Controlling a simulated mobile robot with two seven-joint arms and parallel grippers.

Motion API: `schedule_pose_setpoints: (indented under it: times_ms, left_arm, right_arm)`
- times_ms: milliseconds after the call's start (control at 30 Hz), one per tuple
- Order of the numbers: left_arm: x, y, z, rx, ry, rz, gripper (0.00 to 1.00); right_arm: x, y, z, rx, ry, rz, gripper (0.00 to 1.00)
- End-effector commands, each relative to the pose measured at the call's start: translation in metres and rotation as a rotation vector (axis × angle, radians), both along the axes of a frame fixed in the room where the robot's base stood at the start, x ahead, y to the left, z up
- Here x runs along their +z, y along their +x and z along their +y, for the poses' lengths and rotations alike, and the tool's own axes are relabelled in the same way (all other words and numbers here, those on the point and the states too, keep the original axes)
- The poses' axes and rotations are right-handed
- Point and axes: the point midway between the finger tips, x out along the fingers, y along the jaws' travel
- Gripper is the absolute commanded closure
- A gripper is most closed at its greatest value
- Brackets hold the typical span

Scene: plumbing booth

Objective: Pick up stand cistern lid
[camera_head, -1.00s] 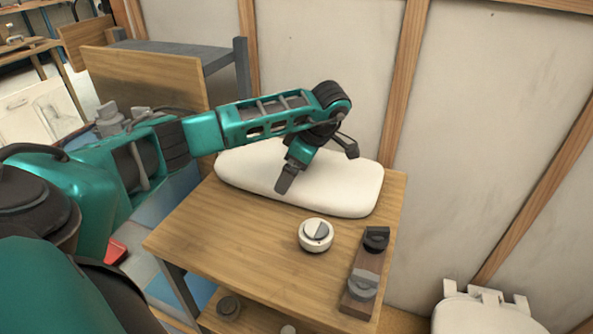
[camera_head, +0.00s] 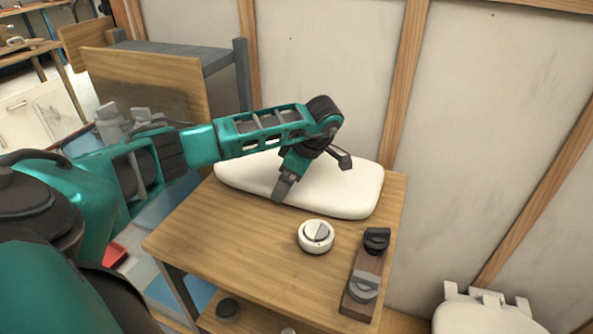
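The cistern lid (camera_head: 350,193) is a white slab with rounded corners. It lies flat at the back of the wooden stand (camera_head: 225,236), close to the wall. My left arm reaches in from the left, over the lid. My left gripper (camera_head: 281,192) points down at the lid's front edge, left of its middle. One dark finger shows against the front edge; contact is not clear. The gap between the fingers is hidden. My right gripper is not in view.
A round white button unit (camera_head: 315,237) stands in front of the lid. To its right is a dark wooden block (camera_head: 360,290) with black and grey fittings. A white toilet part (camera_head: 487,313) is at the lower right. A red object (camera_head: 115,253) lies low at the left.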

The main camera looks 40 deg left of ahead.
Motion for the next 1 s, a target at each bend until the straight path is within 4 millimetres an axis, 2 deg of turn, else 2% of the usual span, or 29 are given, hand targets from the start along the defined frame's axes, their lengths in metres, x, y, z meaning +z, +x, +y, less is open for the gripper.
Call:
schedule_pose_setpoints:
  times_ms: [33,367,767,1000]
  left_arm:
    - [0.0,0.0,0.0,0.0,0.0,0.0,0.53]
    - [0.0,0.0,0.0,0.0,-0.001,0.001,0.83]
    - [0.008,-0.001,0.0,0.001,0.001,-0.007,0.83]
    - [0.037,-0.002,-0.001,0.002,0.001,-0.009,0.83]
  right_arm:
    - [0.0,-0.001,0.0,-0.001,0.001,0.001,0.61]
    - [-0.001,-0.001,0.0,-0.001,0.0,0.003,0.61]
    - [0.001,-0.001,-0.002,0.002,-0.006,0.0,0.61]
    - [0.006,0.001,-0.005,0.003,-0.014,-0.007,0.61]
